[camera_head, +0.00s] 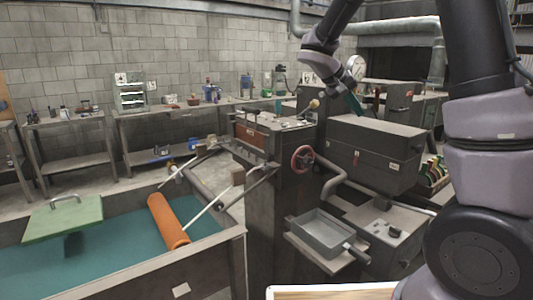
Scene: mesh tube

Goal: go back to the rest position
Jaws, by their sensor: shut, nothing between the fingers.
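My gripper (355,103) is at the upper middle of the head view, at the end of my raised arm. Its dark teal fingers point down and to the right, in front of the grey machine housing in the picture. They look closed together, with nothing visible between them. An orange tube (167,220) lies tilted in the teal-lined tank at the lower left, well apart from my gripper.
A green lid with a handle (64,219) is at the tank's left. The machine with a red handwheel (302,159) and a grey tray (329,233) fills the middle. A grey housing (375,152) stands below my gripper. Benches line the back wall.

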